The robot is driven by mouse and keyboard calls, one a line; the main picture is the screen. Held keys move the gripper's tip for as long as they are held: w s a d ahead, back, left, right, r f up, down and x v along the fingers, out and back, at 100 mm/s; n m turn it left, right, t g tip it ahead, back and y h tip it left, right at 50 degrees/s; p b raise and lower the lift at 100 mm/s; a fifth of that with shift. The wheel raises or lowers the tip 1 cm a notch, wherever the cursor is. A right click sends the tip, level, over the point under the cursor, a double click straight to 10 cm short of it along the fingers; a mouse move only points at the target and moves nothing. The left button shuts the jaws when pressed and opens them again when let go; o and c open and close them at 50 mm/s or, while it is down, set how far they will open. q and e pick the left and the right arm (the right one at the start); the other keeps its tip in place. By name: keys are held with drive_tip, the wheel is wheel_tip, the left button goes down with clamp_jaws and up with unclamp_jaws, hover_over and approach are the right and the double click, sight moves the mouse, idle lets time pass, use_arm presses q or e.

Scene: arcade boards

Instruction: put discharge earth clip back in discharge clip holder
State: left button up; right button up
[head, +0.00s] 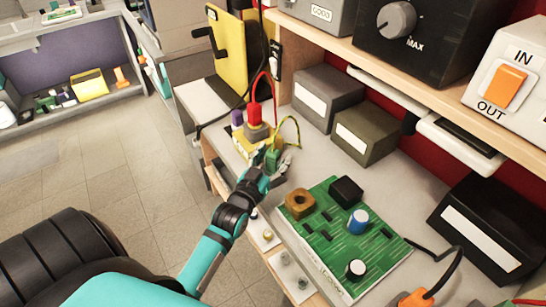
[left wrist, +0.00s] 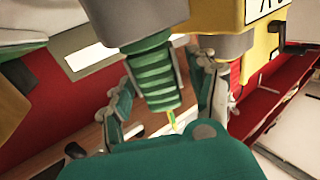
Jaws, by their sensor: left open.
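The discharge earth clip (head: 273,156) is a small green piece with a grey end and a green-yellow wire, beside a yellow block at the left end of the bench. In the left wrist view it appears as a green ribbed grip (left wrist: 157,80). My left gripper (head: 268,170) is open at the clip, its fingers on either side of the ribbed grip with gaps visible. The yellow block (head: 242,146), which may be the discharge clip holder, is partly hidden; a red plug-like piece (head: 254,113) stands on a grey part above it. My right gripper is not in view.
A green circuit board (head: 340,235) with several components lies to the right of my left gripper. Grey (head: 327,97) and olive (head: 366,131) boxes stand behind, under a shelf. A yellow cranked box (head: 233,50) stands at the back left. Cables run at the right.

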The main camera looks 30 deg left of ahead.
use_arm(q)
drive_tip(key=s+d, duration=0.1)
drive_tip(key=s, duration=1.1)
drive_tip(key=shift+d, duration=0.35)
